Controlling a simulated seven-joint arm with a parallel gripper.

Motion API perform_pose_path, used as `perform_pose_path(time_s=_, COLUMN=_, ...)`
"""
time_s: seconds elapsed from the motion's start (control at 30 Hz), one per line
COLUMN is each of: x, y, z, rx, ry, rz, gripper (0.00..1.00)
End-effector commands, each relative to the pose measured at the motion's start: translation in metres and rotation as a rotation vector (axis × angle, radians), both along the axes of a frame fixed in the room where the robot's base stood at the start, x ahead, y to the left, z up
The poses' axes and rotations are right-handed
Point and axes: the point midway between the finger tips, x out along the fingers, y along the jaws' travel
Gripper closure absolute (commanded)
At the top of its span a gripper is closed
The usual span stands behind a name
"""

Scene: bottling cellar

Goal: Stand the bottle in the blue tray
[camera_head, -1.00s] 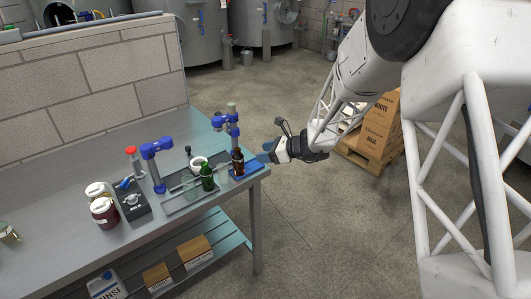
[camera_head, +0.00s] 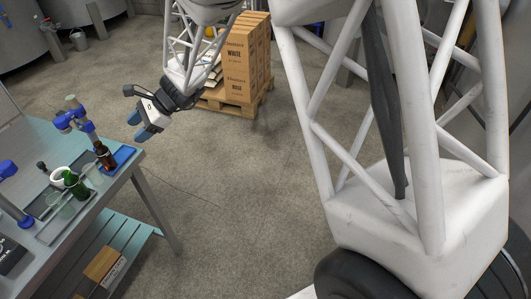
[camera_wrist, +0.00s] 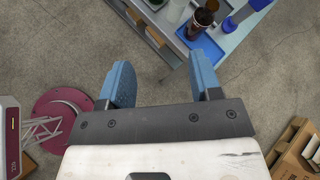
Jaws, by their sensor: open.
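A brown bottle (camera_head: 105,156) with a dark neck stands upright in the blue tray (camera_head: 125,157), at the bench's right end. In the wrist view the brown bottle (camera_wrist: 203,19) stands toward the far part of the blue tray (camera_wrist: 210,46). A green bottle (camera_head: 76,186) stands to its left, outside the blue tray. My gripper (camera_head: 138,127) is open and empty, above and beyond the bench's right end, apart from the bottle. In the wrist view its two blue fingers (camera_wrist: 162,80) are spread with only floor between them.
The grey bench (camera_head: 60,245) has a lower slatted shelf (camera_head: 120,255). A white cup, clear glasses and a blue clamp-like device (camera_head: 78,118) crowd near the bottles. Wine cartons (camera_head: 247,55) stand on a pallet behind. The floor right of the bench is open.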

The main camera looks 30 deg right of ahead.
Motion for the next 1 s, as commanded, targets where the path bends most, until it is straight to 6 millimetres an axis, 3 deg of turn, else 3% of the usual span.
perform_pose_path(time_s=0.13, x=-0.039, y=-0.022, z=0.028, rx=-0.094, ry=-0.108, rz=0.108, gripper=0.42)
perform_pose_path(time_s=0.4, x=-0.109, y=-0.063, z=0.063, rx=-0.278, ry=-0.289, rz=0.307, gripper=0.42)
perform_pose_path(time_s=1.0, x=-0.259, y=-0.163, z=0.104, rx=-0.717, ry=-0.616, rz=0.760, gripper=0.42)
